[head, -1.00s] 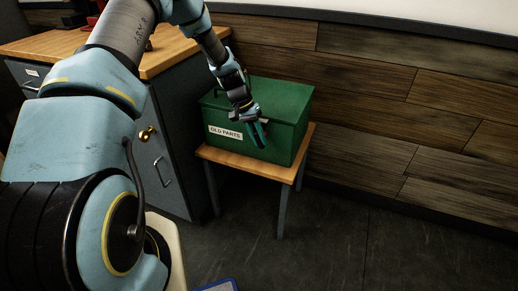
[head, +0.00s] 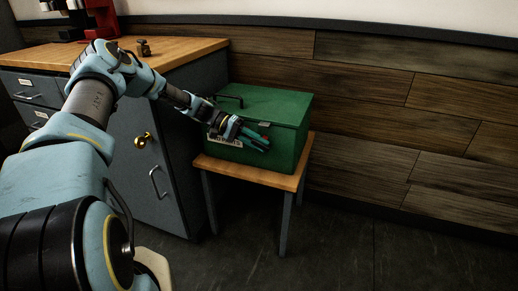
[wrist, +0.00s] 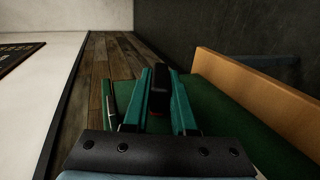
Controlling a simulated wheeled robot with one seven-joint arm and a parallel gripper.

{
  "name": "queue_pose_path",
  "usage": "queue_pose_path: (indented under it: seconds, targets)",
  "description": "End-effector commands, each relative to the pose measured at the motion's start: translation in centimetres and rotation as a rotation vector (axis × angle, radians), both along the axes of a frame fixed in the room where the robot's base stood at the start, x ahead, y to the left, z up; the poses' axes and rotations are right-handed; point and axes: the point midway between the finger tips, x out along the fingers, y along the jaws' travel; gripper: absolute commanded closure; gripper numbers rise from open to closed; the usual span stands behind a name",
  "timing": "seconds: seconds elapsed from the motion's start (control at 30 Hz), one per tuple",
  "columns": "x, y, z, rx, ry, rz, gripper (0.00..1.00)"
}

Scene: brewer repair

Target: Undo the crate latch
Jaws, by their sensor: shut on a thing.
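The green crate (head: 287,147) stands shut on a small wooden stool, its lid down. My gripper (head: 258,143) reaches in from the left, in front of the crate's upper front, and covers part of its white label (head: 222,139). In the wrist view my gripper's two green fingers (wrist: 161,100) stand on either side of a black piece with a red part, which I take for the crate latch (wrist: 160,88). The fingers are shut on it.
The stool top (head: 236,175) extends a little in front of the crate. A grey cabinet (head: 175,165) with a wooden top stands close on the left, with a brass knob (head: 139,142) and handle. The plank wall (head: 400,120) is behind. Floor at the right is clear.

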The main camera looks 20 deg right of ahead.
Motion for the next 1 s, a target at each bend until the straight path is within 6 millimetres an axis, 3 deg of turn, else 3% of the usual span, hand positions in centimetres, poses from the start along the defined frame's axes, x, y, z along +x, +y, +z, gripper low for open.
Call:
queue_pose_path:
  seconds: [0.67, 0.7, 0.9, 1.0]
  targets:
    - [-0.05, 0.04, -0.1, -0.041, 0.041, 0.0, 1.0]
    - [-0.05, 0.03, -0.1, -0.041, 0.041, 0.0, 0.7]
    - [-0.04, 0.03, -0.09, -0.04, 0.04, 0.0, 0.47]
    - [-0.04, 0.02, -0.08, -0.04, 0.039, -0.001, 0.45]
